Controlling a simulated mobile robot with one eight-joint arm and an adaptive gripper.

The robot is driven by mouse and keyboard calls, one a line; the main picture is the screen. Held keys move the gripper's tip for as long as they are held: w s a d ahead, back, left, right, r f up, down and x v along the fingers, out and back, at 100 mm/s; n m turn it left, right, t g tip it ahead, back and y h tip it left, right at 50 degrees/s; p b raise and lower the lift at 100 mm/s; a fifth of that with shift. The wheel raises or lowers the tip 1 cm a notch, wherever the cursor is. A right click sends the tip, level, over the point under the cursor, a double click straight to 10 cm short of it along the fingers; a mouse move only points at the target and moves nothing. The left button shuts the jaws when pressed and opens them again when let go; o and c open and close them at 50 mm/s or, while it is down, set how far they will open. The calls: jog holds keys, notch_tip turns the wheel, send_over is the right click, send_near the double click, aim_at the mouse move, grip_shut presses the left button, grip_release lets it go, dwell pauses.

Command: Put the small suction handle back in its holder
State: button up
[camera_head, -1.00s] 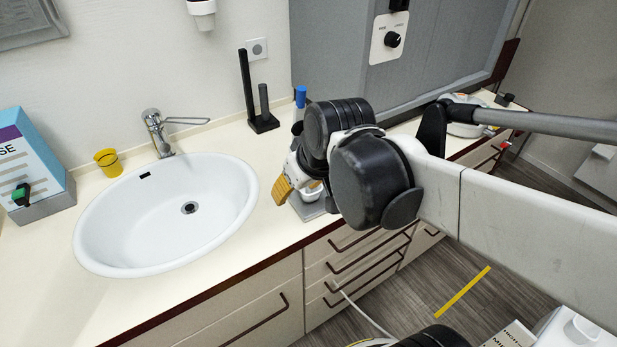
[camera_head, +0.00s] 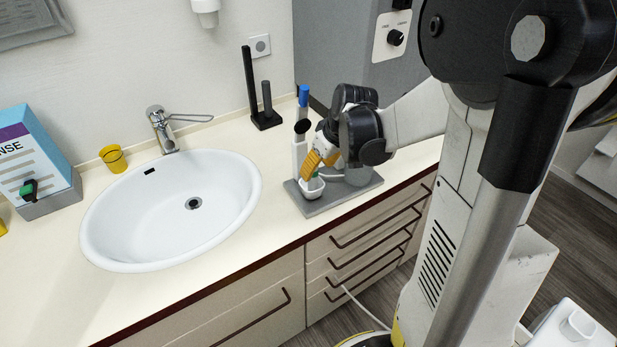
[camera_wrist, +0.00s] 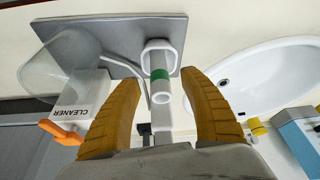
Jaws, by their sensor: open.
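The small suction handle (camera_wrist: 162,94) is white with a green band. In the wrist view its far end sits in the mouth of a white faceted cup, which looks like its holder (camera_wrist: 175,50). The holder (camera_head: 312,190) also shows in the head view, on the front left of a grey tray (camera_head: 330,205). My gripper (camera_wrist: 160,82) is open, with one yellow finger on each side of the handle and gaps visible on both sides.
A clear vessel (camera_wrist: 55,68) stands on the tray beside the holder. A bottle marked CLEANER (camera_wrist: 85,92) with an orange nozzle is close to my left finger in the wrist view. The sink (camera_head: 170,215) lies left of the tray. A black stand (camera_head: 265,118) is behind.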

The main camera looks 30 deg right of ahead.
aim_at(315, 172)
jog(key=b+x, duration=0.2)
jog(key=x, duration=0.3)
jog(key=shift+w+f, duration=0.1)
grip_shut()
